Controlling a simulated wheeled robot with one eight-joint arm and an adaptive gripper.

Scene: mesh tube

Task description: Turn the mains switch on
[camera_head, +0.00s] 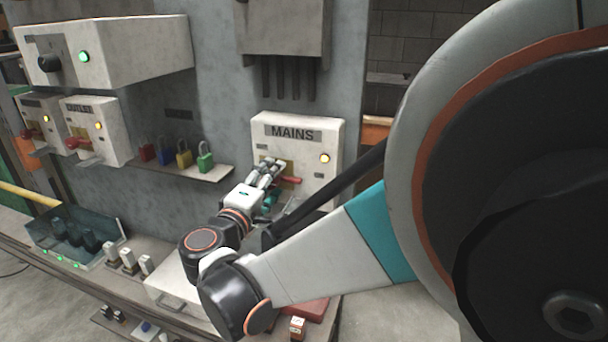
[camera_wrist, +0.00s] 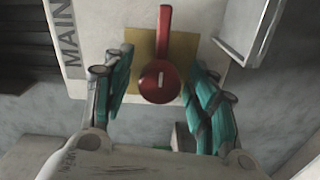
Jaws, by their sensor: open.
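The mains box (camera_head: 270,132) is a pale box on the grey wall, with a "MAINS" label and a lit yellow lamp (camera_head: 325,158). Its red rotary switch handle (camera_head: 290,180) sits on a yellowish plate, partly hidden by my gripper in the head view. My gripper (camera_head: 273,174) is in front of the box. In the wrist view the red handle (camera_wrist: 162,75) lies between my gripper's two open teal-padded fingers (camera_wrist: 160,95), with gaps on both sides. The handle's round hub is toward the gripper's palm and its lever points up in that picture.
A shelf (camera_head: 190,172) with several coloured padlocks is left of the mains box. An outlet box (camera_head: 97,130) and a larger box with a green lamp (camera_head: 110,52) are further left. A glass-sided bin (camera_head: 75,235) stands on the bench below.

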